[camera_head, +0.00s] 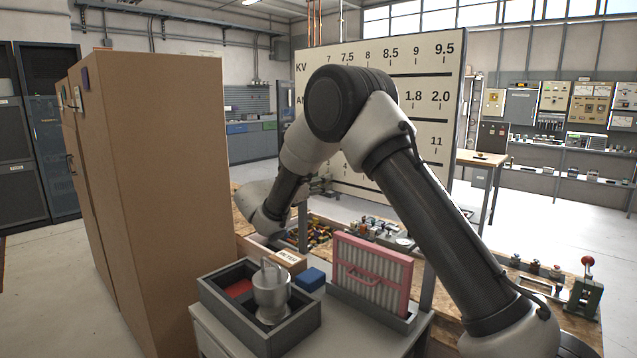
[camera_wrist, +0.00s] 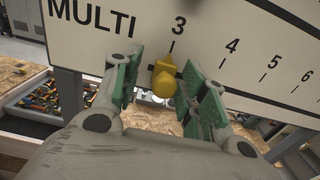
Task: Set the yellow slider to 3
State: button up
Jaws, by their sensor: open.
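The yellow slider (camera_wrist: 164,78) shows in the wrist view at the lower edge of a white scale panel (camera_wrist: 225,25). It sits just below the tick under the number 3, on the row marked MULTI. My gripper (camera_wrist: 166,90) is open, with one green-padded finger on each side of the slider. Gaps show between the slider and both fingers, though the right finger is close to its lower end. In the head view the panel (camera_head: 440,70) stands behind my arm, which hides its lower middle. The slider and my gripper are hidden there.
A tall brown cabinet (camera_head: 170,190) stands at the left. A grey tray (camera_head: 299,338) with a metal cup (camera_head: 271,290), a blue block (camera_head: 311,279) and a pink-framed rack (camera_head: 372,275) are in front. A wooden bench (camera_head: 575,330) with a red-knobbed lever (camera_head: 587,275) is at the right.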

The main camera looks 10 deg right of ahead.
jog(key=v, duration=1.2)
jog(key=shift+a, duration=0.1)
